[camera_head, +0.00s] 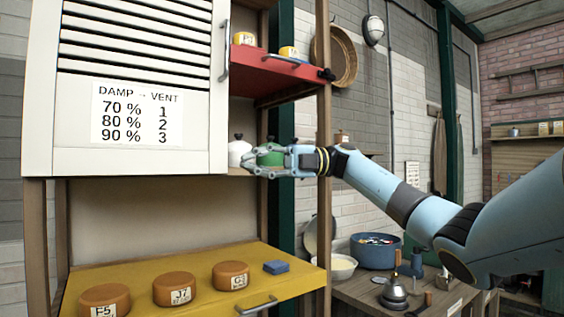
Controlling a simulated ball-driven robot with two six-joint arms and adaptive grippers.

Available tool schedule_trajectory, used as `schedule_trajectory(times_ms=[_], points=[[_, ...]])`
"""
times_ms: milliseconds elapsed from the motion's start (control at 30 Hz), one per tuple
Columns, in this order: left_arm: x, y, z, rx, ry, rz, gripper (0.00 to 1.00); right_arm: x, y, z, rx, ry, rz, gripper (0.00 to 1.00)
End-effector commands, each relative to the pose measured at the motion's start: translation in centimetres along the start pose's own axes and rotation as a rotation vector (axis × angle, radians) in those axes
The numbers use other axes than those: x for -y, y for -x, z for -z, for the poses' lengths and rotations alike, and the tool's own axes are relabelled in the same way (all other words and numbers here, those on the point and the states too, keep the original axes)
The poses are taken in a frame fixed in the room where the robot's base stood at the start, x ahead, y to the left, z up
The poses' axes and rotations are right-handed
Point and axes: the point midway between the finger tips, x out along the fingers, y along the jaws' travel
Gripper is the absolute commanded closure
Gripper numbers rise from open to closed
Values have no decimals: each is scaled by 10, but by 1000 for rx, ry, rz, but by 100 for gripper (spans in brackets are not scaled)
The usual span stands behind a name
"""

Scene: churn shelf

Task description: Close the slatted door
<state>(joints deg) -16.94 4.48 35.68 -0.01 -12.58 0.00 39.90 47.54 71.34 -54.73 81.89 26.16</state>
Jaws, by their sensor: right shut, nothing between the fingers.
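The white slatted door (75,120) fills the upper left of the head view. It has dark slats at the top, a printed "DAMP - VENT" card (138,116) and a metal handle (224,52) near its right edge. It covers the left part of the shelf unit, and the right part of the opening is uncovered. My right gripper (250,161) is shut and empty, just right of the door's lower right corner and below the handle. I cannot tell whether it touches the door. My left gripper is not in view.
Beside the gripper are a white jar (238,149) and a green item (269,156), partly hidden. A red shelf (272,72) is above. Below, a yellow shelf (200,268) holds several labelled cheeses and a blue block (277,267). A bench (372,296) with a blue tub (375,254) stands right.

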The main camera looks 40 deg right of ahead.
Motion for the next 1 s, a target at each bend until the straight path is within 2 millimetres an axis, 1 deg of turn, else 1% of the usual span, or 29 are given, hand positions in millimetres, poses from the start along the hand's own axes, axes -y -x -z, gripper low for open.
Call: schedule_trajectory(times_ms=[33, 133, 233, 300, 400, 500, 567, 700, 1000], points=[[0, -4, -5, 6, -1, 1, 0, 1, 7, -6, 5, -1, -2, 100], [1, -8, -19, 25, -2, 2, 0, 1, 20, -15, 4, 0, -2, 100], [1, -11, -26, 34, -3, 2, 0, 1, 32, -24, 5, -1, -3, 100], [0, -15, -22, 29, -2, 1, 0, 1, 42, -30, 4, -1, -4, 100], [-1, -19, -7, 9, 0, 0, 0, 0, 55, -40, 6, 0, -4, 100], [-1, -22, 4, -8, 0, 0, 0, 0, 66, -47, 5, -1, -4, 100], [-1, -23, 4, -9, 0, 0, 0, 0, 71, -51, 7, 1, -3, 100], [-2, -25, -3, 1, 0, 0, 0, 0, 78, -56, 4, 0, -2, 100], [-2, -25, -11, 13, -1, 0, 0, 0, 82, -57, 0, -1, -1, 100]])
